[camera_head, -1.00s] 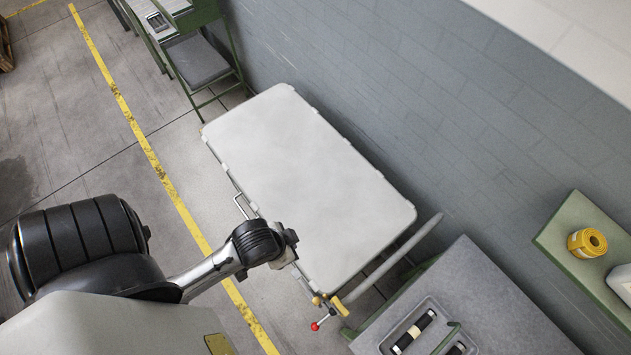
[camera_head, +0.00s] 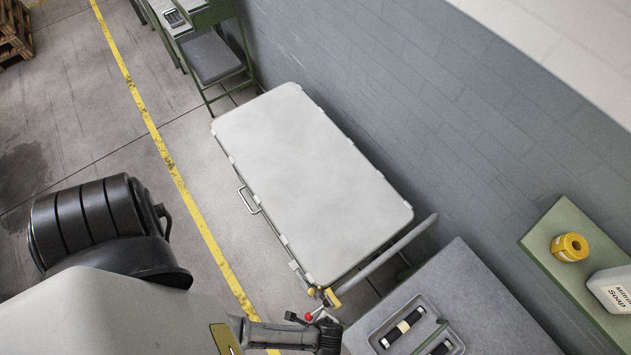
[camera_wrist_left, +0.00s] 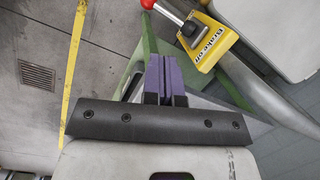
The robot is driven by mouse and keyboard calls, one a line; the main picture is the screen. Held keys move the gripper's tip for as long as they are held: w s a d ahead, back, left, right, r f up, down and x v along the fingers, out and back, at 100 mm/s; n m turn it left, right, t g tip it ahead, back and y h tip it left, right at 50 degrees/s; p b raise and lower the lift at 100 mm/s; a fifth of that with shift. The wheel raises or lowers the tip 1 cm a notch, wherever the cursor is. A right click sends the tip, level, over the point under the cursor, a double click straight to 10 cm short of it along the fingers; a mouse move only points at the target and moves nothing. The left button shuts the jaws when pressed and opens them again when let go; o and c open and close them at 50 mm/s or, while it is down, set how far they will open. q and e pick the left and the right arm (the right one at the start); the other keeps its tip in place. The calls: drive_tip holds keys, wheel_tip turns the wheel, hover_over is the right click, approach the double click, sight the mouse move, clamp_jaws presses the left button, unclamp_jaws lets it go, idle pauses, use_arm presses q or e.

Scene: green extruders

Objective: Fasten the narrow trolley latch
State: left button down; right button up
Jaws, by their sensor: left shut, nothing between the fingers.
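The trolley (camera_head: 310,180) has a pale grey, rounded top and stands along the wall. At its near corner is a lever with a red ball knob (camera_head: 309,317) and a yellow plate (camera_head: 333,298). In the left wrist view the red knob (camera_wrist_left: 148,4) is at the top edge, on a metal lever (camera_wrist_left: 172,13). The yellow plate (camera_wrist_left: 212,45) there reads "Brake off". My left gripper (camera_wrist_left: 166,65) has purple fingers, shut and empty, just below the lever and left of the plate. In the head view its fingers are hard to make out beside the trolley corner. My right gripper is out of view.
A grey-topped bench (camera_head: 470,300) with a tray of black tools stands close right of the trolley corner. A green shelf (camera_head: 585,260) holds a yellow roll and a soap bottle. A wire handle (camera_head: 249,200) projects from the trolley's left side.

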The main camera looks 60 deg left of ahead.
use_arm(q)
drive_tip(key=shift+s+a+f+m+t+y, duration=0.2)
drive_tip(key=shift+f+m, duration=0.4)
drive_tip(key=shift+m, duration=1)
drive_tip(key=shift+s+a+f+m+t, duration=0.1)
drive_tip(key=shift+f+m+t, duration=0.3)
drive_tip(key=shift+m, duration=1.2)
drive_tip(key=shift+s+a+f+m+t+y, duration=0.1)
drive_tip(key=shift+f+m, duration=0.65)
drive_tip(key=shift+m, duration=0.85)
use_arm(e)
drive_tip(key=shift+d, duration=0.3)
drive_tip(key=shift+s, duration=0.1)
